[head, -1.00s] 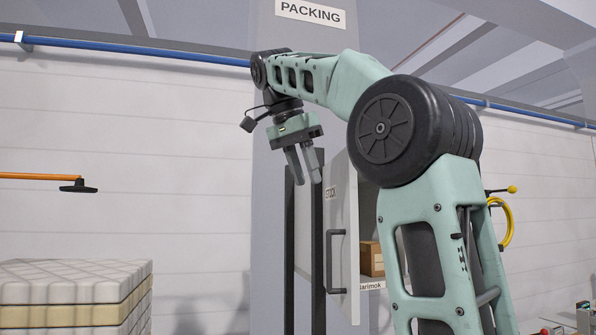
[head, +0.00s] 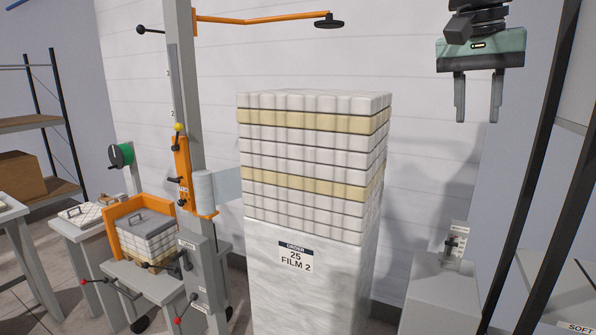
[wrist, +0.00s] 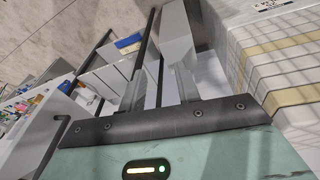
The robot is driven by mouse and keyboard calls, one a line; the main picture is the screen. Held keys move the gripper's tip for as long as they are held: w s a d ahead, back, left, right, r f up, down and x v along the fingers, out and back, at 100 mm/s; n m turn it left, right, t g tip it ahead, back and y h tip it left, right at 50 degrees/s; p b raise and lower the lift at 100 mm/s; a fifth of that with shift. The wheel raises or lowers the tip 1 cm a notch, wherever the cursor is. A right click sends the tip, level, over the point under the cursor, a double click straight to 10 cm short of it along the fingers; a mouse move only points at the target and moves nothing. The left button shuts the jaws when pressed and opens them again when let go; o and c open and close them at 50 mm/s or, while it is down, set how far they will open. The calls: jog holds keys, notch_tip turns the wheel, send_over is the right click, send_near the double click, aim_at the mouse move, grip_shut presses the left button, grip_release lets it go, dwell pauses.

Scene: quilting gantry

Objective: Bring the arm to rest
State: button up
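My gripper (head: 478,112) hangs at the upper right of the head view, pointing down. Its two fingers are apart with nothing between them, so it is open and empty. It is in the air in front of the pale wall, to the right of the tall stack of quilted layers (head: 312,145). In the wrist view my gripper (wrist: 158,92) also shows two separated fingers, and the stack (wrist: 275,60) is at the right. Most of my arm is outside the head view.
A sign on the stack's white lower part reads "ORDER 25 FILM 2". A grey post (head: 188,90) with an orange film carriage (head: 186,180) stands left of it. A grey pedestal (head: 440,290) is below my gripper. Dark shelf uprights (head: 535,160) stand at the right.

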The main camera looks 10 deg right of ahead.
jog(key=s+a+f+n+y+b, duration=0.1)
jog(key=s+a+f+n+b, duration=0.25)
jog(key=a+f, duration=0.55)
jog(key=s+a+f+n+y+b, duration=0.1)
jog(key=s+a+f+n+b, duration=0.3)
jog(key=f, duration=0.9)
jog(key=s+a+f+n+b, duration=0.2)
jog(key=s+a+f+n, duration=0.1)
jog(key=s+f, duration=0.4)
jog(key=s+a+f+n+g+y+b, duration=0.1)
jog(key=s+a+f+n+b, duration=0.2)
jog(key=f, duration=1)
jog(key=s+n, duration=0.3)
jog(key=s, duration=0.1)
jog(key=shift+a+f, duration=0.15)
jog(key=shift+f, duration=0.25)
